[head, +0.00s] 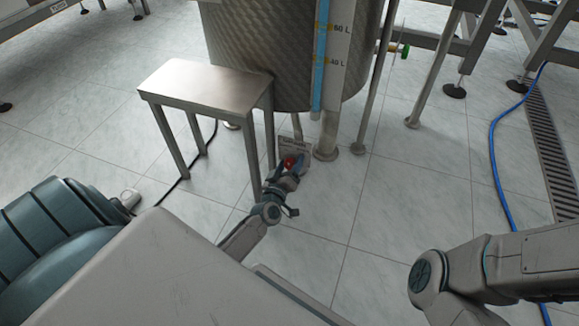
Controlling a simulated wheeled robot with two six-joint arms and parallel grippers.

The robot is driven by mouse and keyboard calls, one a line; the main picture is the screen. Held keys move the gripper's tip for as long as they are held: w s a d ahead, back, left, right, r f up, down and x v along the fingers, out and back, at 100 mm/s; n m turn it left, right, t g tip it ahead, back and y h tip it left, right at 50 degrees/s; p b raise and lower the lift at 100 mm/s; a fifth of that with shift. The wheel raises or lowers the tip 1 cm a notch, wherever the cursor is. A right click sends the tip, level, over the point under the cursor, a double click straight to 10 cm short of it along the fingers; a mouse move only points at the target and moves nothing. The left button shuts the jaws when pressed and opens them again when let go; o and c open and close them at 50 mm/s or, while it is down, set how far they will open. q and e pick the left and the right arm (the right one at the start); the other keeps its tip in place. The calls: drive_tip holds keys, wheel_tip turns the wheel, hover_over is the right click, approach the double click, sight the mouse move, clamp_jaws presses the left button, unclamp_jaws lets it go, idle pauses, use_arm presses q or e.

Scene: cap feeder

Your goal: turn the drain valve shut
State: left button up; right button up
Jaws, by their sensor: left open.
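The steel tank (255,50) stands at the top middle on legs. A small red part (289,161), which looks like the drain valve handle, shows low under the tank in front of a grey plate (296,147). My left gripper (289,167) is at the red part, with its open fingers on either side of it. Whether the fingers touch it cannot be told. The valve body and the handle's angle are mostly hidden by the gripper. My right arm shows at the lower right, but its gripper is out of view.
A steel step stool (205,85) stands just left of the valve. Tank legs (329,135) stand close to its right. A green-handled fitting (405,52) is farther right. A blue hose (493,150) and a floor drain grate (552,150) lie at the right.

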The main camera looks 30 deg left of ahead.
use_arm(q)
drive_tip(key=c, duration=1)
drive_tip(key=shift+f+n, duration=0.1)
drive_tip(key=shift+n, duration=2.3)
drive_tip(key=o, duration=1)
drive_tip(key=shift+s, duration=0.1)
drive_tip(key=p+v, duration=0.3)
drive_tip(key=v, duration=0.7)
drive_tip(key=shift+s, duration=0.3)
drive_tip(key=shift+d, duration=0.1)
